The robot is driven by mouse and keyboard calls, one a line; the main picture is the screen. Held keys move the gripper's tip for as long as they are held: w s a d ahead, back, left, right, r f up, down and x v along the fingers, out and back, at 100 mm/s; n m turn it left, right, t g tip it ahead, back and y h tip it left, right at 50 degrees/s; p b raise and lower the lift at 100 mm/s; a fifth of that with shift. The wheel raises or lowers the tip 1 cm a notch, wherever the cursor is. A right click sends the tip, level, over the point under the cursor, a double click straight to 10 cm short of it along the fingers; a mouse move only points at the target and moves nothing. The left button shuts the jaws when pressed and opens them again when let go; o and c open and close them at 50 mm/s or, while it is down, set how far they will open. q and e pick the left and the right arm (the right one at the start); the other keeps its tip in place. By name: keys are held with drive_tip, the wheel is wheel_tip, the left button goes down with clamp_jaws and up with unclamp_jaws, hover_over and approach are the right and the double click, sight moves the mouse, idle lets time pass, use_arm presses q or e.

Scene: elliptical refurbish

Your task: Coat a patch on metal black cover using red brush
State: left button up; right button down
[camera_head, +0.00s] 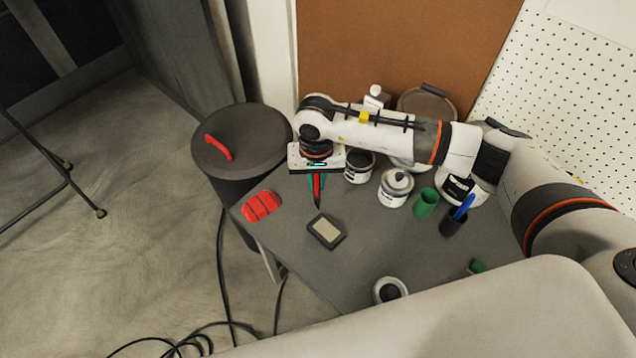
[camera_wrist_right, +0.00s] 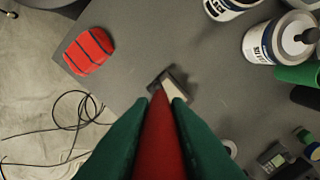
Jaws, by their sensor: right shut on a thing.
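The black cover (camera_head: 258,135) is the dark round top of a drum-like container left of the table in the head view. A curved red piece (camera_head: 218,147) is on it; I cannot tell whether it is a handle or paint. My right gripper (camera_head: 316,180) is above the table's back left part, to the right of the cover and apart from it. Its green fingers are shut on the red brush (camera_head: 317,190), which points down. The brush also shows between the fingers in the wrist view (camera_wrist_right: 160,140). My left gripper is out of view.
The grey table (camera_head: 290,255) holds a red striped block (camera_head: 262,205), a dark pad with a beige top (camera_head: 326,230), a white can (camera_head: 396,187), a green cup (camera_head: 426,203) and a dark cup (camera_head: 452,222). Cables (camera_head: 195,342) lie on the floor.

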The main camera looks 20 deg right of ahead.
drive_tip(key=shift+w+r, duration=0.1)
drive_tip(key=shift+r, duration=0.8)
drive_tip(key=shift+d+r+p, duration=0.1)
drive_tip(key=shift+r+p, duration=0.25)
